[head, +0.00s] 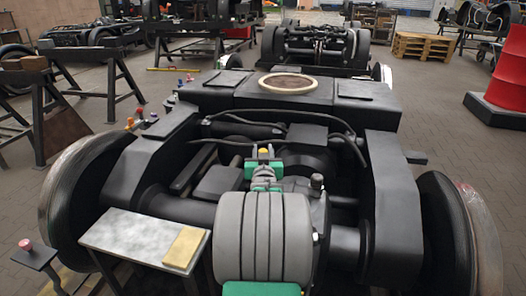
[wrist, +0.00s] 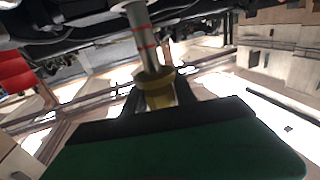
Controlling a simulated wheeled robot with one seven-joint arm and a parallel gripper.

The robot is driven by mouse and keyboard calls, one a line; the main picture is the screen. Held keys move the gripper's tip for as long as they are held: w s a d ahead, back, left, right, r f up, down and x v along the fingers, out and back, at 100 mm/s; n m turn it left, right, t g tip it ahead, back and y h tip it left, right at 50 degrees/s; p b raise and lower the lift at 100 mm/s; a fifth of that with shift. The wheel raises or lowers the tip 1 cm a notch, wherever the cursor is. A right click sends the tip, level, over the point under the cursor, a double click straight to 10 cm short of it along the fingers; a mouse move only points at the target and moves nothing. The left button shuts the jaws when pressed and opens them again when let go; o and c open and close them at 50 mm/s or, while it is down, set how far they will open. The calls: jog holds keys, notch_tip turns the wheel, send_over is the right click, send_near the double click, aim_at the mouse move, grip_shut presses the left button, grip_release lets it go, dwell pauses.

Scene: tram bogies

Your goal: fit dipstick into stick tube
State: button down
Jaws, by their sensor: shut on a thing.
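The dipstick shows in the wrist view as a grey rod with red bands (wrist: 146,42) and a yellow-brown head (wrist: 155,88). My gripper (wrist: 158,98) is shut on that head, with dark fingers on both sides. The rod points away from the gripper to the top edge, where its far end cannot be made out. In the head view my gripper (head: 263,163) is over the middle of the near bogie, with a small yellow spot (head: 263,151) at its tip. I cannot pick out the stick tube for certain; my arm hides part of the bogie.
The black bogie frame (head: 395,190) has wheels (head: 80,195) at both sides. A dark capped fitting (head: 317,181) stands right of my arm. A red drum (head: 508,75) stands far right.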

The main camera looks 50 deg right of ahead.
notch_tip(320, 180, down, 6)
jog(key=b, duration=0.5)
jog(key=shift+b, duration=0.35)
dwell(1.3)
jog(key=c, duration=0.9)
grip_release()
jog(key=p+v, duration=0.2)
jog(key=v, duration=0.5)
jog(key=shift+s+a+f, duration=0.1)
jog(key=shift+s+a, duration=0.2)
